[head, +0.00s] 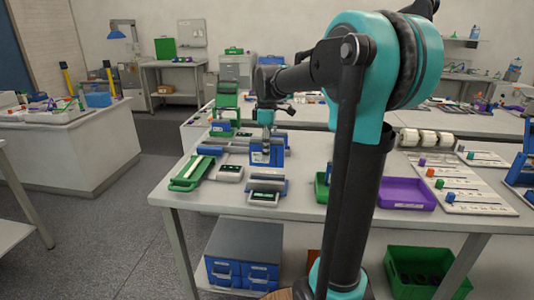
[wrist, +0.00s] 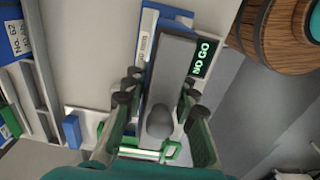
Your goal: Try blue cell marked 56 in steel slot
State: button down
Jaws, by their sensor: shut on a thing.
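My gripper (head: 267,120) reaches down over a blue fixture (head: 263,157) on the white table. In the wrist view my gripper (wrist: 159,90) has its dark fingers on both sides of a grey bar with a rounded knob (wrist: 160,122), and it is shut on this piece. The blue fixture also shows in the wrist view (wrist: 149,20), under the bar. I cannot make out a cell marked 56, nor tell which slot is the steel one.
A green tray (head: 184,184) and a blue-grey gauge (head: 266,185) stand close by. A purple tray (head: 405,194) and a white board (head: 478,208) with coloured blocks lie to the right. In the wrist view, a wooden barrel (wrist: 275,38) is at the upper right.

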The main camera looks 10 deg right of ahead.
jog(key=shift+r, duration=1.6)
jog(key=shift+s, duration=0.1)
dwell(0.5)
